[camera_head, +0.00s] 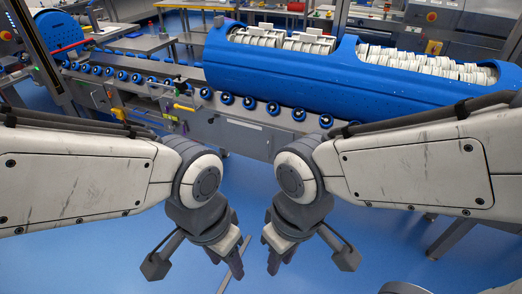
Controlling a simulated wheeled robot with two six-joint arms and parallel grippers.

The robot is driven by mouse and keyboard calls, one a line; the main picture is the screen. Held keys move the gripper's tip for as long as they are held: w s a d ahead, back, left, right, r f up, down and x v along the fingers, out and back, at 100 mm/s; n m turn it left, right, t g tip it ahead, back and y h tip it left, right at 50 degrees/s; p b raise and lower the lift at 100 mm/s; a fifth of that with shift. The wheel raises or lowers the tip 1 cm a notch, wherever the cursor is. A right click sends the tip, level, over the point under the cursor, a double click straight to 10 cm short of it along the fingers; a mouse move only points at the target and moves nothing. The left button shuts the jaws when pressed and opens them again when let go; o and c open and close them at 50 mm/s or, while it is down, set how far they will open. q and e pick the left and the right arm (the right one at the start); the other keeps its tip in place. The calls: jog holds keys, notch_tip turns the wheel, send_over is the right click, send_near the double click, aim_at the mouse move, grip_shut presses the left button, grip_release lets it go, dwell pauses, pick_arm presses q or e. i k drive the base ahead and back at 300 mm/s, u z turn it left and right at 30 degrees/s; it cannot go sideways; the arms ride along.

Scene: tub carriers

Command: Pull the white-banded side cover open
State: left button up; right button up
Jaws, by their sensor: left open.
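A grey side panel (232,136) under the roller conveyor carries a narrow white strip (244,125). I cannot tell whether this is the white-banded side cover; no other white-banded cover is clear. The panel looks flush with the conveyor frame, and its right part is hidden behind my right arm. My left gripper (228,250) hangs pointing down in front of the conveyor, open and empty, apart from the panel. My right gripper (277,250) hangs close beside it on the right, with nothing visible in it. Its finger gap is not clear.
A long blue tub carrier (300,82) filled with white parts sits on the conveyor. Blue rollers (227,99) run along its near edge. A blue round-ended carrier (58,31) stands at the far left. The blue floor (150,260) below my grippers is mostly clear.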

aim_at(256, 141)
jog(key=u, duration=0.15)
jog(key=i, duration=1.3)
jog(key=z, duration=0.45)
